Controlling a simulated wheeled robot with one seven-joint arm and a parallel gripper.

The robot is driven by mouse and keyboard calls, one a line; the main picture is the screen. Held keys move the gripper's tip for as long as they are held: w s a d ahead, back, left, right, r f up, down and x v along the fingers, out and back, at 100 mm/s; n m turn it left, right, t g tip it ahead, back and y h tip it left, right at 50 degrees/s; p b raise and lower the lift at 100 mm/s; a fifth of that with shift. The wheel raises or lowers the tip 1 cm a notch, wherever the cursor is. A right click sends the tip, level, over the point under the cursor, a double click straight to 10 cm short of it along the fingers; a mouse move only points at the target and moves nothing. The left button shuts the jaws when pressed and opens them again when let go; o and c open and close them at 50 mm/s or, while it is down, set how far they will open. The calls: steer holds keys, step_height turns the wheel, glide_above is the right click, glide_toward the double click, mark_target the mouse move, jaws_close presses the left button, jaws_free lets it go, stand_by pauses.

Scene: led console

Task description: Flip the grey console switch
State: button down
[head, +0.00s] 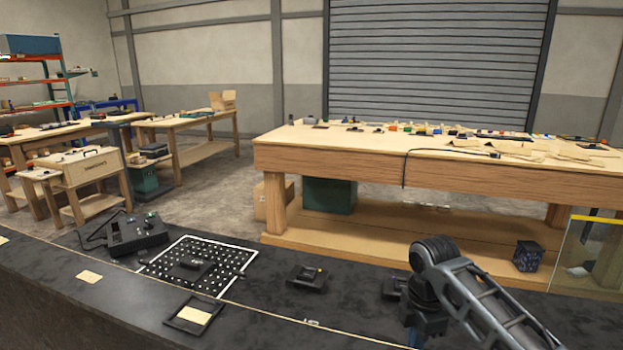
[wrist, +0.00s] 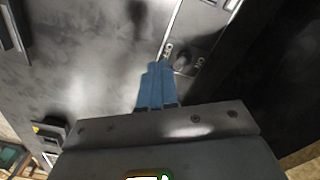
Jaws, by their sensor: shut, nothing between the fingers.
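In the wrist view my gripper (wrist: 156,70) shows as two blue fingers, shut together and empty. A small dark switch-like knob (wrist: 182,60) stands just right of the fingertips, on a grey plate with a bright edge. I cannot tell whether the fingers touch it, nor whether it is the grey console switch. A dark console box (head: 135,233) with small green parts sits at the counter's left.
A perforated black board (head: 215,262) with a white outline lies on the counter (head: 270,320). A small black device with a yellow mark (head: 307,279) sits right of it; another (head: 395,288) is partly hidden by my arm. A framed card (head: 193,316) lies in front. A wooden workbench (head: 340,155) stands behind.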

steer(key=shift+f+b, duration=0.7)
steer(key=shift+f, duration=0.8)
steer(key=shift+s+a+p, duration=0.15)
steer(key=shift+s+p, duration=0.45)
steer(key=shift+p, duration=0.1)
steer(key=shift+s+a+p, duration=0.1)
steer(key=shift+s+p, duration=0.2)
steer(key=shift+p, duration=0.05)
steer(key=shift+s+a, duration=0.1)
steer(key=shift+s, duration=0.1)
step_height(320, 180, up, 7)
steer(key=p, duration=0.5)
steer(key=shift+w, duration=0.4)
